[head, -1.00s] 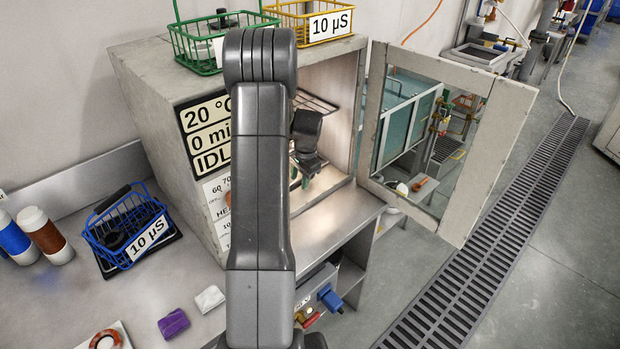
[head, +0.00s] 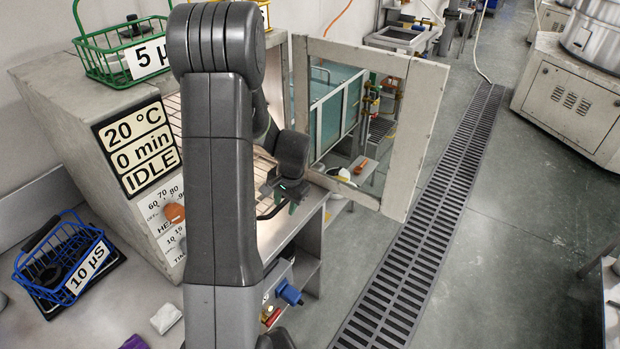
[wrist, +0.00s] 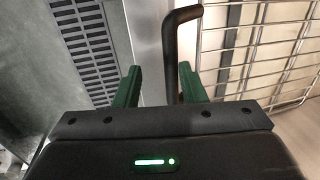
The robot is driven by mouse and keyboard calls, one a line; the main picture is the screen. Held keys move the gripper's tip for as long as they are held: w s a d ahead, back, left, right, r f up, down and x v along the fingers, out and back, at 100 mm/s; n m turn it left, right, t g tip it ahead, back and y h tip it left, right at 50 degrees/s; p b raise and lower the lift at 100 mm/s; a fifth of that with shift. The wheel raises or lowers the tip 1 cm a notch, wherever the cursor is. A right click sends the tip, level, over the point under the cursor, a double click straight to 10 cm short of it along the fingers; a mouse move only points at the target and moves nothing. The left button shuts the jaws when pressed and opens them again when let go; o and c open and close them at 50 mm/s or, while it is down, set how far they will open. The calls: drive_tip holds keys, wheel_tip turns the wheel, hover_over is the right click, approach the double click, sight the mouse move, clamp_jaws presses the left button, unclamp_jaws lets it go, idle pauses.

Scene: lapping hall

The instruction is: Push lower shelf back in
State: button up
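My gripper (head: 284,200) is at the front opening of the heating oven, low down. In the wrist view its two green fingers (wrist: 160,76) are apart. A dark bent handle bar (wrist: 171,48) runs between them, closer to the right finger; its lower end is hidden behind the gripper body. A wire shelf (wrist: 265,42) lies to the right of the handle. In the head view a piece of the dark handle (head: 268,214) shows beside the gripper. My arm hides most of the oven's inside, so I cannot tell how far the lower shelf sticks out.
The oven door (head: 420,125) stands wide open to the right of the gripper. A green basket (head: 118,62) sits on the oven (head: 75,110); a blue basket (head: 62,262) stands on the bench at left. A floor drain (head: 425,235) and clear floor lie right.

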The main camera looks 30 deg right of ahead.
drive_tip(key=s+d, duration=0.2)
drive_tip(key=s, duration=0.3)
drive_tip(key=s+r+b, duration=0.1)
drive_tip(key=r+b, duration=0.2)
drive_tip(key=r, duration=0.3)
drive_tip(key=s+d+r+b, duration=0.1)
drive_tip(key=s+r+b, duration=0.1)
drive_tip(key=r, duration=0.5)
drive_tip(key=shift+s+r+b, duration=0.25)
drive_tip(key=shift+r+b, duration=0.05)
drive_tip(key=shift+b, duration=0.5)
drive_tip(key=shift+r, duration=0.1)
